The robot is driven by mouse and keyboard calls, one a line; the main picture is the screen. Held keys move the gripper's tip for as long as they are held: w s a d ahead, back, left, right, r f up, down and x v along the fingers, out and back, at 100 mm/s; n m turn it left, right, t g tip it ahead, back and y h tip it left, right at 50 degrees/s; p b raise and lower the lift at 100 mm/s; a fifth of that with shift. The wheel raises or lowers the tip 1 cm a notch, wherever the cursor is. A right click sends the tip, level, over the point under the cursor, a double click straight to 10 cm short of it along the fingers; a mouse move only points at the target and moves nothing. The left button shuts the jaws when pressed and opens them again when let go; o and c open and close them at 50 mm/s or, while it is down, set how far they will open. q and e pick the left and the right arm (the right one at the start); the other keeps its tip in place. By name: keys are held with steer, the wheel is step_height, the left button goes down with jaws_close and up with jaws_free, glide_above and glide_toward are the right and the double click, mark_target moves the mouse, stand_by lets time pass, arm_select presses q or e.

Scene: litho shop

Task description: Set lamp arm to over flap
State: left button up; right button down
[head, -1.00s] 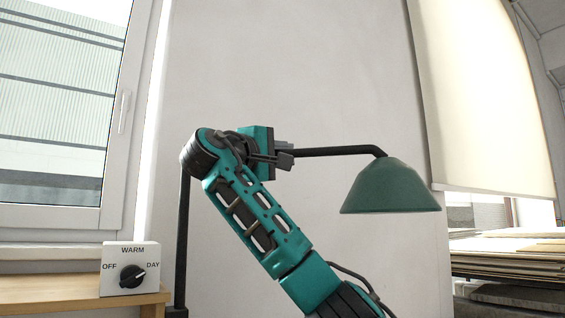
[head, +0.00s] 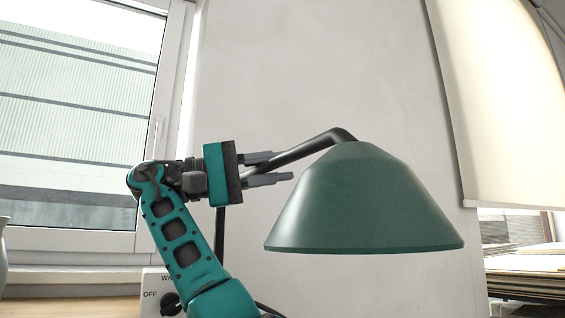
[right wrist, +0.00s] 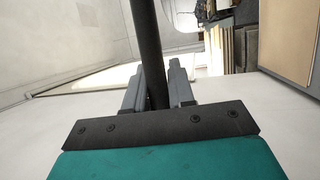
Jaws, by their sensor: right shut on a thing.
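The lamp has a dark green conical shade (head: 365,205) that hangs large at the centre right of the head view. Its black lamp arm (head: 318,142) runs from the shade's top down left to my right gripper (head: 285,166). The gripper is shut on the lamp arm, left of the shade. In the right wrist view the black lamp arm (right wrist: 145,45) passes between the two grey fingers of the gripper (right wrist: 158,80). The black post (head: 220,245) stands behind my arm, partly hidden. I see no flap that I can make out. My left gripper is not in view.
A switch box (head: 152,296) with a dial stands at the lower left, partly hidden by my arm. A window (head: 75,120) is behind it. A pale blind (head: 495,100) hangs at the right above stacked boards (head: 530,275). The wall (head: 310,70) behind is bare.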

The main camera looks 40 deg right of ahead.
steer(key=shift+w+a+m+g+y+p, duration=0.1)
steer(key=shift+a+m+g+y+p, duration=0.35)
steer(key=shift+a, duration=0.5)
steer(key=shift+g, duration=0.25)
steer(key=c, duration=1.1)
jaws_free()
